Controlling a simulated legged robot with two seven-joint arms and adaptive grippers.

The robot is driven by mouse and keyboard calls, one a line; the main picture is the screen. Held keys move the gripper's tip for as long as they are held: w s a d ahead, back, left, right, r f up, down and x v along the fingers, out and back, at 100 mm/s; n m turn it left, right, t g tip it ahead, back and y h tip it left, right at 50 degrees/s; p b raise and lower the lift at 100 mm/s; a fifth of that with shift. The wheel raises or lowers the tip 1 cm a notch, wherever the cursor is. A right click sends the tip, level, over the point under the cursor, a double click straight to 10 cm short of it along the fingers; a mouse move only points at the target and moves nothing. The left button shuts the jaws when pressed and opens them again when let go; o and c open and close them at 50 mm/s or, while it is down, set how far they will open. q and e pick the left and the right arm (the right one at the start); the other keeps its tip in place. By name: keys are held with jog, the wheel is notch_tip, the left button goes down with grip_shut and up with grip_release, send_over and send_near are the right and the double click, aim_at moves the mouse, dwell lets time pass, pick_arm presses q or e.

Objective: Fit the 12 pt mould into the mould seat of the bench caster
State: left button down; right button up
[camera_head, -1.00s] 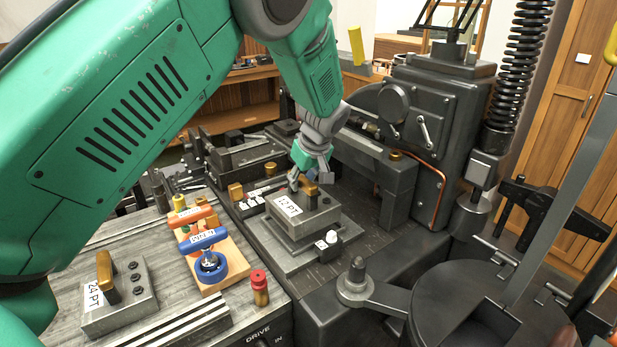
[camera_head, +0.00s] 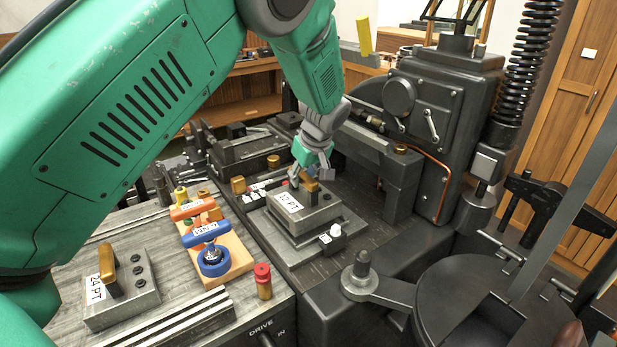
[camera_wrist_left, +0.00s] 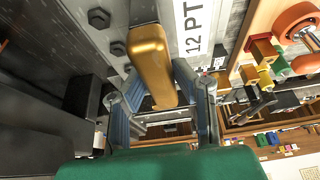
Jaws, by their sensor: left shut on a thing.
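The 12 pt mould (camera_head: 312,215) is a grey metal block with a white "12 PT" label and a brass handle (camera_head: 311,185). It is at the bench caster's stepped mould seat (camera_head: 270,238), roughly level; whether it is fully down in the seat I cannot tell. My left gripper (camera_head: 307,178) is shut on the brass handle from above. In the left wrist view the gripper's fingers (camera_wrist_left: 160,98) are on either side of the handle (camera_wrist_left: 150,62), and the label (camera_wrist_left: 194,25) shows beside it. My right gripper is not in view.
A 24 PT mould (camera_head: 135,291) stands on the side bench at left. Beside it are a wooden tray (camera_head: 236,262) with orange and blue tools and a red-capped bottle (camera_head: 263,283). The caster's tall column (camera_head: 425,120) stands behind right; a round black pot (camera_head: 480,290) is front right.

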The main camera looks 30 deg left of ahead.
pick_arm(q)
jog(key=shift+a+r, duration=0.1)
jog(key=shift+a, duration=0.3)
jog(key=shift+d+r, duration=0.2)
jog(key=shift+d, duration=0.45)
jog(key=shift+a, duration=0.4)
jog(key=shift+a+f, duration=0.15)
jog(key=shift+a, duration=0.1)
jog(key=shift+d+r, duration=0.2)
jog(key=shift+d, duration=1)
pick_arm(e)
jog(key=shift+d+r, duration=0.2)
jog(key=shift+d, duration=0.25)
pick_arm(q)
jog(key=shift+a, duration=0.15)
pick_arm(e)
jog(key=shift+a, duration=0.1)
pick_arm(q)
jog(key=shift+a+f, duration=0.2)
jog(key=shift+a, duration=0.25)
jog(key=shift+d+r+p, duration=0.15)
jog(key=shift+d+p, duration=0.25)
jog(key=shift+d, duration=0.4)
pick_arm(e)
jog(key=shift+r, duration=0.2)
